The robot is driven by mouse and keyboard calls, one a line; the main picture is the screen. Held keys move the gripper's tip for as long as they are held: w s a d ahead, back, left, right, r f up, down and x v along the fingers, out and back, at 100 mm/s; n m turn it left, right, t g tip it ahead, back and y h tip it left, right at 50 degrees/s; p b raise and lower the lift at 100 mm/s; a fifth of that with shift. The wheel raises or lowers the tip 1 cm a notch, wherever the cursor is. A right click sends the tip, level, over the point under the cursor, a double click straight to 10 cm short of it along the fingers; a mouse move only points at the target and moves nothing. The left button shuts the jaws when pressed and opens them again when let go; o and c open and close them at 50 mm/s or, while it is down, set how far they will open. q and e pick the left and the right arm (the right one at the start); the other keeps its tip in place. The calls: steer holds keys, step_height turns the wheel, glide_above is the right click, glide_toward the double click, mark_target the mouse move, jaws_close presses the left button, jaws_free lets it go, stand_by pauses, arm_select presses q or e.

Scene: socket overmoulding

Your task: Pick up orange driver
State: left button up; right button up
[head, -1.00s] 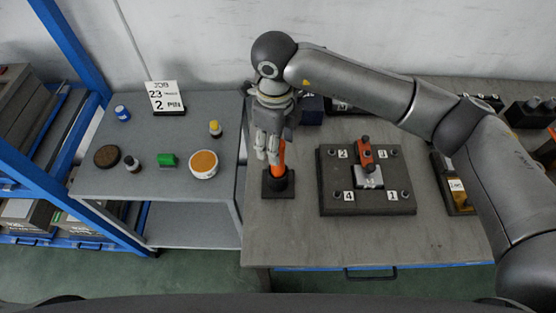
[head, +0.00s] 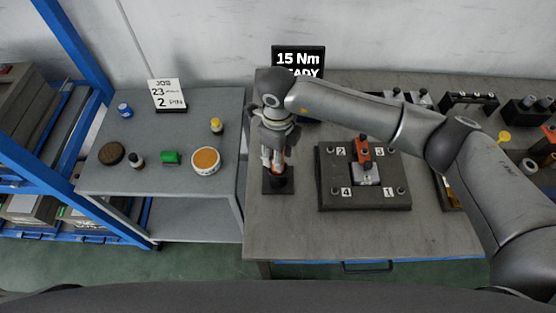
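The orange driver (head: 274,168) stands upright in a dark square holder (head: 278,186) on the workbench, left of the black fixture plate. Only slivers of its orange body show between the fingers. My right gripper (head: 273,163) points down from above with its fingers around the driver, just over the holder. Whether the fingers press on the driver or are still apart from it is hidden. My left gripper is not in the head view.
A black fixture plate (head: 334,195) with numbered labels and an orange-and-silver clamp (head: 364,160) lies right of the driver. A "15 Nm" display (head: 298,60) stands behind. A grey side table (head: 130,188) at the left holds small bottles and pots.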

jaws_close()
